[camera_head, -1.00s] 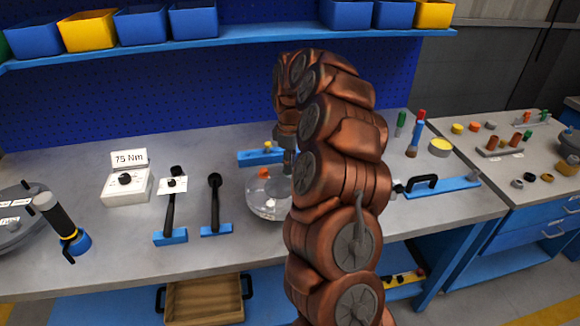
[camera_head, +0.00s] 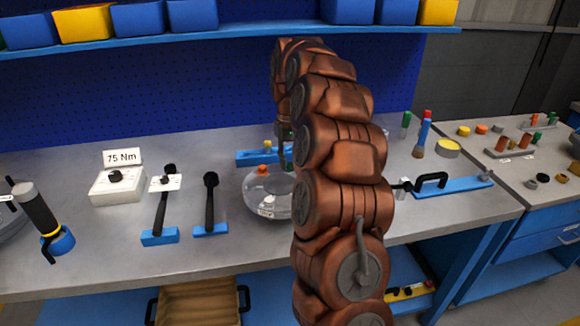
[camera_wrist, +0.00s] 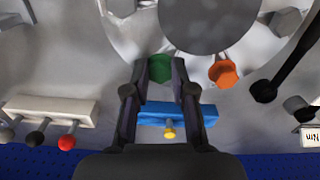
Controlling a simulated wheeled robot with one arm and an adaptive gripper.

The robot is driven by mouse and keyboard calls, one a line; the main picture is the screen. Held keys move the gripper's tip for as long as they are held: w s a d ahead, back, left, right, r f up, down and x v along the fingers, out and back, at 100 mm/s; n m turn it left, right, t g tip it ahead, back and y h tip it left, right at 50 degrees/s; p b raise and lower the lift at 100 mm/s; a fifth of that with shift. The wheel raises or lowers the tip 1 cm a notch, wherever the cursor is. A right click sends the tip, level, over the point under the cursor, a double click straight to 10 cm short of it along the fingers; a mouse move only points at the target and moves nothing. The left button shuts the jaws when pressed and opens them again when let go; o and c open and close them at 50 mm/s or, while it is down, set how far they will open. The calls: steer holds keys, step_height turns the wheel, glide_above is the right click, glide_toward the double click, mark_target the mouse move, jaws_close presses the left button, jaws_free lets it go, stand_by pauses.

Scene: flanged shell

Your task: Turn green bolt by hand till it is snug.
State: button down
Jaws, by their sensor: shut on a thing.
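The green bolt (camera_wrist: 159,68) stands at the rim of the transparent flanged shell (camera_wrist: 125,38), seen in the wrist view. My gripper (camera_wrist: 160,78) is shut on the green bolt, with one finger on each side of its head. In the head view the shell (camera_head: 262,205) sits on the bench, and my gripper (camera_head: 287,158) reaches down at its back edge, partly behind my arm. An orange bolt (camera_wrist: 222,72) stands at the rim to the right of the green one; it also shows in the head view (camera_head: 262,169). The green bolt's shank is hidden.
A blue block with a yellow knob (camera_wrist: 170,120) lies close behind the shell. Two black-handled tools in blue holders (camera_head: 210,205) and a white box under a "75 Nm" sign (camera_head: 118,185) stand left. A blue holder with a black handle (camera_head: 445,187) lies right.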

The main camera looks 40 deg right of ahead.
steer(key=m+b, duration=0.2)
steer(key=m, duration=0.2)
steer(key=shift+w+m, duration=0.1)
steer(key=shift+m, duration=0.2)
steer(key=shift+a+r+m+b, duration=0.15)
steer(key=shift+m+b, duration=0.6)
steer(key=shift+m, duration=0.65)
steer(key=c, duration=1)
jaws_free()
steer(key=shift+o, duration=0.2)
